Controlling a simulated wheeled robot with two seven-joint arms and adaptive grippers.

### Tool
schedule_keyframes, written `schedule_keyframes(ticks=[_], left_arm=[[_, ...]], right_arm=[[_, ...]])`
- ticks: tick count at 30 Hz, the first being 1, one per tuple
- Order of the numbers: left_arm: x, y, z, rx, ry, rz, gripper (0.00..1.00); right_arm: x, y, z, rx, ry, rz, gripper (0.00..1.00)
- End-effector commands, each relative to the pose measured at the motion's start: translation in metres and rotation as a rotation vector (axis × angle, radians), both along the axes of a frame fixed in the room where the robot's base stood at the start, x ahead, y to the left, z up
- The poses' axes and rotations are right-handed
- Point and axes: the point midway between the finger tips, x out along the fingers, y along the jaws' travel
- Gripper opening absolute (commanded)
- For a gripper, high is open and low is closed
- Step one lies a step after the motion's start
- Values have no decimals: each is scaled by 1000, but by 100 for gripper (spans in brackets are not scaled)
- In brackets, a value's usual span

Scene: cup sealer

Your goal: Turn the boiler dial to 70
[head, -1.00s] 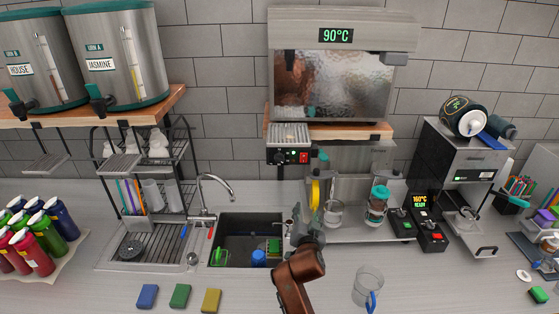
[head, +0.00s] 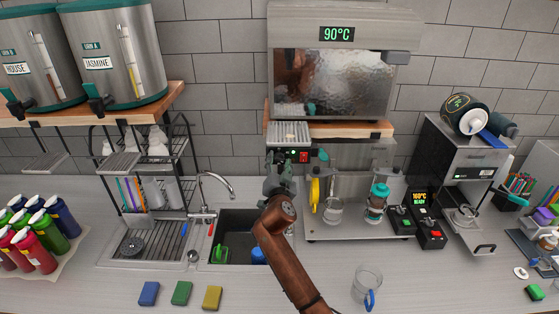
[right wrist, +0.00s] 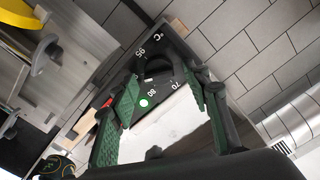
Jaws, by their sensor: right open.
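The boiler (head: 335,85) is a steel box on a wooden shelf, and its display (head: 336,34) reads 90°C. Its dark control panel hangs below the shelf. My right gripper (head: 278,168) is raised just below the panel and partly hides the dial in the head view. In the wrist view its green-padded fingers (right wrist: 166,84) are open, with the dial between their tips; contact cannot be told. My left gripper is not in view.
A red switch (head: 304,157) is beside the dial on the panel. A drip grate (head: 289,133) juts out above it.

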Motion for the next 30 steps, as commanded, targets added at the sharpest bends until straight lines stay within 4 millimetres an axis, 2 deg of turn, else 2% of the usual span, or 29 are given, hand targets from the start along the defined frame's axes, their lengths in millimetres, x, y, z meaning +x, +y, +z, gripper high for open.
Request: schedule_keyframes(ticks=[9, 27, 30], left_arm=[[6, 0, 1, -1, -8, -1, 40], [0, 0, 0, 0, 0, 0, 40], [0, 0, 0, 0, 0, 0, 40]], right_arm=[[2, 0, -1, -1, 0, -1, 43], [2, 0, -1, 0, 1, 0, 2], [2, 0, -1, -2, 1, 0, 2]])
